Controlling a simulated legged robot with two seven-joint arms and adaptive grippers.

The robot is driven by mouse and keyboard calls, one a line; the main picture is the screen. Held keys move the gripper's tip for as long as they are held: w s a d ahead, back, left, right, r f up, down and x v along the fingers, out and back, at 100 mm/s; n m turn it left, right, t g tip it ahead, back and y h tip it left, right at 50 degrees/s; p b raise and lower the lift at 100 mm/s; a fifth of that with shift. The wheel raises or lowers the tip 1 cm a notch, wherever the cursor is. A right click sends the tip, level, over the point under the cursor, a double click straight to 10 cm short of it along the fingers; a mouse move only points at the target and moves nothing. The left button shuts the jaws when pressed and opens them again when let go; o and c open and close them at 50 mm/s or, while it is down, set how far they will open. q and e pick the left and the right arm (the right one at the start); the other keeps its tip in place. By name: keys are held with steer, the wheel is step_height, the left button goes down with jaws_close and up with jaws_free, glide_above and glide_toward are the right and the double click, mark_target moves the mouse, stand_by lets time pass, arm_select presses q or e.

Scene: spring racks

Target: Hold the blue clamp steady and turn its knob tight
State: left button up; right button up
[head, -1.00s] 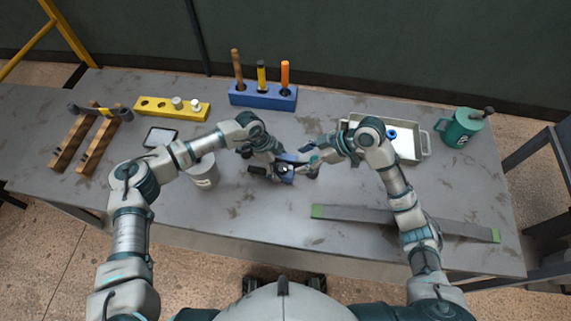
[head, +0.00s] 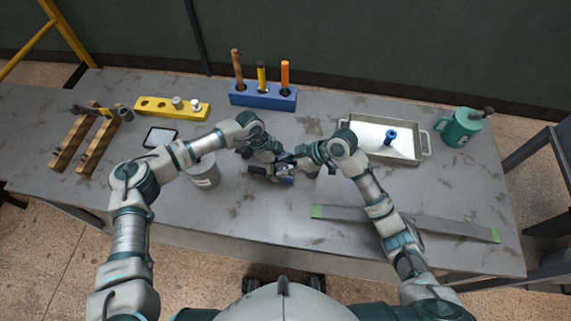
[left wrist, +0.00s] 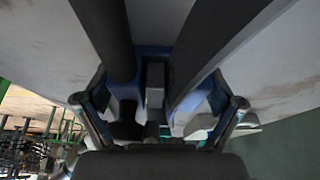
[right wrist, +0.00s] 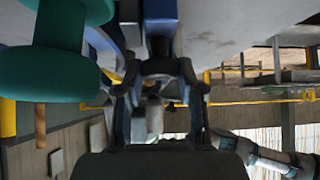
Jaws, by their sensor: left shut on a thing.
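The blue clamp (head: 287,180) is above the middle of the grey table, between my two grippers. It is small and partly covered by them in the head view. My left gripper (head: 268,168) is shut on it from the left; blue clamp parts (left wrist: 185,105) show between its wide-set fingers in the left wrist view. My right gripper (head: 303,167) is right at the clamp's right side. In the right wrist view its fingers (right wrist: 161,68) are close together around or just below a dark piece under a blue block (right wrist: 160,12). The knob cannot be made out clearly.
A white canister (head: 204,173) stands close to my left forearm. A blue holder (head: 263,96) with several handled tools is behind. A grey bar (head: 345,214) lies in front.

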steer(key=shift+d+m+t+h, duration=0.1)
steer(key=shift+m+t+h, duration=0.3)
steer(key=shift+m+t, duration=1)
steer(key=o, duration=1.1)
steer(key=v, duration=1.1)
steer(key=shift+d+r, duration=0.3)
